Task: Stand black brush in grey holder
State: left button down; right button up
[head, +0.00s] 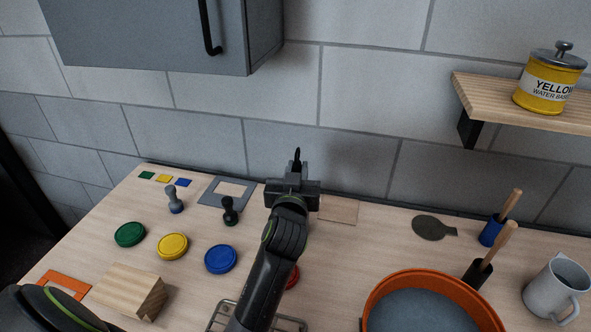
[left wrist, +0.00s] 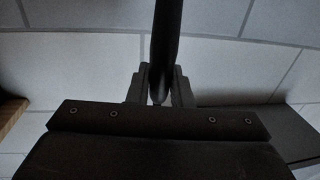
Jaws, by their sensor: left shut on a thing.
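My left gripper (head: 297,172) is shut on a slim dark thing, seemingly the black brush (head: 297,154), above the back of the table near the wall. The left wrist view shows it as a dark rod (left wrist: 166,45) rising from between the shut fingers (left wrist: 160,90); its bristles cannot be made out. A grey upright piece with a round foot (head: 174,200) stands at the back left; I cannot tell if it is the grey holder. A flat grey square frame (head: 211,198) lies beside it. My right gripper does not show.
A dark knobbed piece (head: 229,212) and green, yellow (head: 173,246) and blue discs are left of my arm. Wooden-handled pieces with blue (head: 491,233) and black (head: 478,274) lower parts, an orange tub (head: 378,299) and a grey mug (head: 548,292) are right. A shelf (head: 490,105) overhangs.

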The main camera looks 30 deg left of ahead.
pick_arm(q)
jog(key=shift+f, duration=0.1)
jog(key=c, duration=1.2)
grip_release()
